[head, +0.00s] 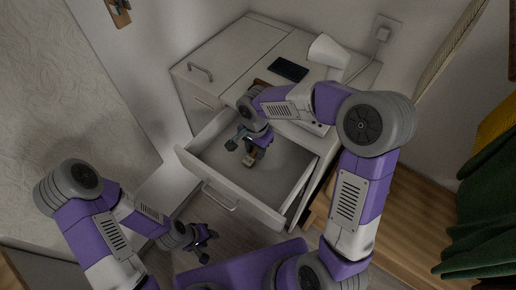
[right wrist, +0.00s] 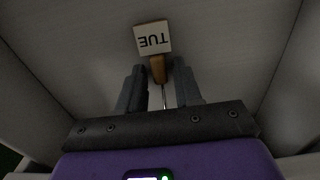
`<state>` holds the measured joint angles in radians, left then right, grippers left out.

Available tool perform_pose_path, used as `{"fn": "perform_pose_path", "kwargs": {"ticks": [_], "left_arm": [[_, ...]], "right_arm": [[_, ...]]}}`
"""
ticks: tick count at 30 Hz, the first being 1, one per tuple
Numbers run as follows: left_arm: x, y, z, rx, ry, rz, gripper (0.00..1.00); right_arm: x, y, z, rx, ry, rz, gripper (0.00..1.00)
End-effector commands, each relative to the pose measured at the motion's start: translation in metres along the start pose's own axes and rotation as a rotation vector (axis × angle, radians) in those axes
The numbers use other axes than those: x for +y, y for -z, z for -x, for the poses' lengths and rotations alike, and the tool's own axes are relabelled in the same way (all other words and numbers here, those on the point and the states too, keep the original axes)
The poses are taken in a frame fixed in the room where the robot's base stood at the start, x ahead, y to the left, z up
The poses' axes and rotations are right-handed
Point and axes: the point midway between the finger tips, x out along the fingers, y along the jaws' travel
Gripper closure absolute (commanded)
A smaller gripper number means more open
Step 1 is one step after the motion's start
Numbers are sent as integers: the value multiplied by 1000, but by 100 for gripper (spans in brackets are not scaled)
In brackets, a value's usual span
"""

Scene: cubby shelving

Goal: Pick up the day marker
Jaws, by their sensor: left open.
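The day marker is a pale square tag reading TUE on a brown stem (right wrist: 153,38). It lies in the open drawer, and its pale tag (head: 248,161) shows in the head view. My right gripper (head: 249,143) is inside the drawer, just above the marker. In the right wrist view the two fingers of my right gripper (right wrist: 160,92) are apart, with the stem's end between or just beyond them; contact cannot be told. My left gripper (head: 197,243) is open and empty, low in front of the drawer.
The white drawer (head: 222,196) is pulled out from a white cabinet (head: 237,54), its walls close around my right gripper. On the cabinet top are a dark phone (head: 288,69) and a white lamp (head: 328,51). The drawer floor around the marker looks clear.

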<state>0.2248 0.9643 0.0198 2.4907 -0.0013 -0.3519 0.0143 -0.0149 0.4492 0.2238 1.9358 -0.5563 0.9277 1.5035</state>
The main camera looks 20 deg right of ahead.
Motion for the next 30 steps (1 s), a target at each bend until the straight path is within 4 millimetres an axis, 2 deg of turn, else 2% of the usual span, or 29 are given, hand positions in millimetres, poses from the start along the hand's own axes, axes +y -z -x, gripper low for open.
{"fn": "perform_pose_path", "kwargs": {"ticks": [1, 6, 19, 25, 30], "left_arm": [[0, 0, 0, 0, 0, 0, 56], [0, 0, 0, 0, 0, 0, 56], [0, 0, 1, 0, 0, 0, 56], [3, 0, 8, 0, 0, 0, 56], [3, 0, 9, 0, 0, 0, 56]], "right_arm": [[0, 0, 0, 0, 0, 0, 74], [0, 0, 0, 0, 0, 0, 100], [0, 0, 2, 0, 0, 0, 100], [-1, 0, 16, 3, 1, 0, 100], [0, -31, 13, 2, -1, 6, 100]]}}
